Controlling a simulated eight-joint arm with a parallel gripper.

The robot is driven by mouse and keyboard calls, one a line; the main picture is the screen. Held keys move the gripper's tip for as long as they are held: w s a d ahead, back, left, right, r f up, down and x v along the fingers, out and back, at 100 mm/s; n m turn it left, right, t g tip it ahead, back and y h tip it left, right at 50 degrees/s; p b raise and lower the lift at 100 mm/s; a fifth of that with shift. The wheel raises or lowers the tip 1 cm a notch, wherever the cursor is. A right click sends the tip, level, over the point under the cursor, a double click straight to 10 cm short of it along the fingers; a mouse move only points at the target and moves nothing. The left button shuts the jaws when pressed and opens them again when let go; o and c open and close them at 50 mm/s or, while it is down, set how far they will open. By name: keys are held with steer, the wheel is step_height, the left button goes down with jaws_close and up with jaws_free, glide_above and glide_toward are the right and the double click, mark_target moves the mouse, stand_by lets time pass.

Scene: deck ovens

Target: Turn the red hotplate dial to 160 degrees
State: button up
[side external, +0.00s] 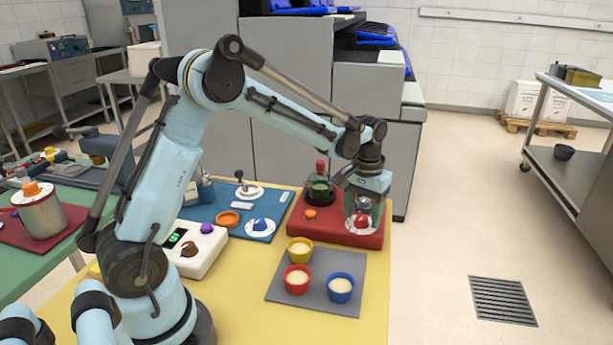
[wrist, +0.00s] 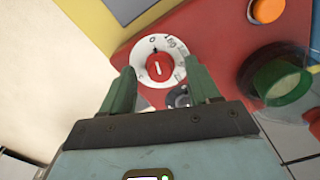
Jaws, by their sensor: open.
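The red hotplate dial (side external: 361,221) sits in a white ring on the red hotplate base (side external: 335,234), at its right end. In the wrist view the dial (wrist: 158,66) shows a short white line pointing roughly up toward the 0 on the ring (wrist: 140,75). Other ring numbers are partly legible to the right. My gripper (side external: 363,210) points down over the dial. In the wrist view my gripper (wrist: 160,75) is open, with one green finger on each side of the dial. It holds nothing. Whether the fingers touch the dial cannot be told.
A green flask with a red stopper (side external: 320,186) stands on the hotplate, close left of my gripper. An orange knob (side external: 310,214) is on the base's front. A grey mat (side external: 275,290) with yellow, red and blue cups lies in front. A blue board (side external: 205,215) is left.

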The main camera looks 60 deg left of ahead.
steer(key=shift+f, duration=0.25)
steer(key=c, duration=1)
steer(key=shift+m, duration=3.7)
steer(key=o, duration=1)
